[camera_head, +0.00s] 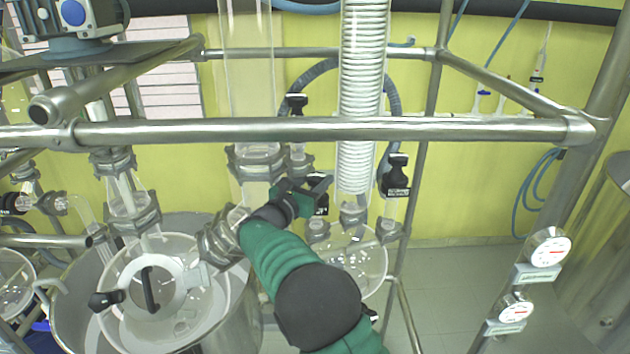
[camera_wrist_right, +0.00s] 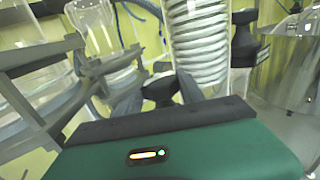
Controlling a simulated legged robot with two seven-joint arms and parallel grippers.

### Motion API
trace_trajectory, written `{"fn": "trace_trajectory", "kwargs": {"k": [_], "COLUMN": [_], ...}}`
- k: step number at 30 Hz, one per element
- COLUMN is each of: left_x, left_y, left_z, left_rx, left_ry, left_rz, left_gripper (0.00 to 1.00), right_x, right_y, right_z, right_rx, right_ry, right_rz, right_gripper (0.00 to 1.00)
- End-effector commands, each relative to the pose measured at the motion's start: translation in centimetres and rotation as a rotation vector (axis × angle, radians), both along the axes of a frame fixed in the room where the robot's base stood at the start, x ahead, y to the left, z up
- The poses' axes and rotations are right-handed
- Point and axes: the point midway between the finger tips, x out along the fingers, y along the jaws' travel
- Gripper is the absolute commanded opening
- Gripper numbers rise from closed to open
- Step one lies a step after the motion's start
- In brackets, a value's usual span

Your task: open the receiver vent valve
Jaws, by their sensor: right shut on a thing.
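My right gripper (camera_head: 307,190) reaches up from the bottom of the head view, in front of the glass pipework. It is shut on a black valve handle (camera_head: 320,203), which is partly hidden by the fingers. In the right wrist view the same handle (camera_wrist_right: 160,88) sits between the two grey fingers of my right gripper (camera_wrist_right: 158,97). The round glass receiver (camera_head: 362,262) hangs below and to the right of the gripper, partly behind my arm. I cannot tell how far the valve is turned. My left gripper is out of view.
A coiled glass condenser (camera_head: 364,80) stands just right of the gripper. Another black valve handle (camera_head: 396,177) is to its right, and one (camera_head: 297,103) is above. A steel rail (camera_head: 320,129) crosses in front. A large glass vessel (camera_head: 165,300) is at lower left.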

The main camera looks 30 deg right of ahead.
Motion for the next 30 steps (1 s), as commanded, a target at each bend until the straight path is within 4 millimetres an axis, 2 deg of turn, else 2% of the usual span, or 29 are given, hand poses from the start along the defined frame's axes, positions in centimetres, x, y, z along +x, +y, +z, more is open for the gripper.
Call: {"fn": "trace_trajectory", "kwargs": {"k": [30], "left_x": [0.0], "left_y": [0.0], "left_z": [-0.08], "left_rx": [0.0], "left_ry": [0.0], "left_rz": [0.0], "left_gripper": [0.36], "right_x": [0.09], "right_y": [0.25], "right_z": [-0.95], "right_rx": [0.012], "right_ry": [0.012], "right_rz": [0.004], "right_gripper": [0.04]}}
